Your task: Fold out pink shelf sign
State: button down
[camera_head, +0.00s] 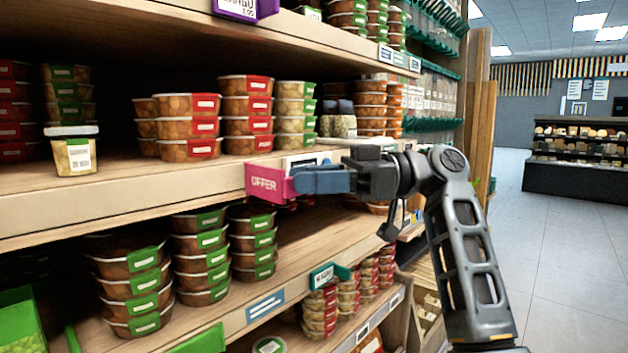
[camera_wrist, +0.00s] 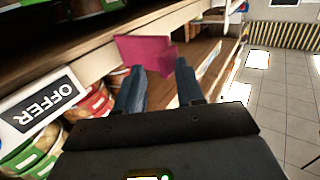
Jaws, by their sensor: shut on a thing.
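The pink shelf sign (camera_head: 266,183), with white "OFFER" lettering, is at the front edge of the middle shelf. In the head view its lettered face is turned toward the camera. My gripper (camera_head: 296,181) reaches in from the right, its blue fingers shut on the sign's right part. In the wrist view the pink sign (camera_wrist: 143,51) shows between and beyond the tips of my gripper (camera_wrist: 157,70). The sign's mount is partly hidden by the fingers.
A black-and-white "OFFER" label (camera_wrist: 40,105) is close at left in the wrist view. A purple sign (camera_head: 247,8) hangs on the upper shelf edge, and a teal sign (camera_head: 322,276) on the lower one. Stacked food tubs fill the shelves. The aisle floor (camera_head: 560,240) at right is clear.

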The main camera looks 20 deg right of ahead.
jog(key=shift+w+a+r, duration=0.15)
jog(key=shift+w+a, duration=0.2)
jog(key=shift+w, duration=0.05)
jog(key=c, duration=1.2)
grip_release()
jog(key=shift+o, duration=0.4)
jog(key=shift+w, duration=0.1)
jog(key=shift+c, duration=0.2)
jog(key=shift+d, duration=0.1)
jog(key=shift+c, duration=0.3)
jog(key=shift+d, duration=0.1)
jog(key=s+d, duration=0.1)
jog(key=d, duration=0.6)
jog(key=shift+s+d, duration=0.35)
jog(key=shift+s, duration=0.05)
jog(key=shift+f, duration=0.2)
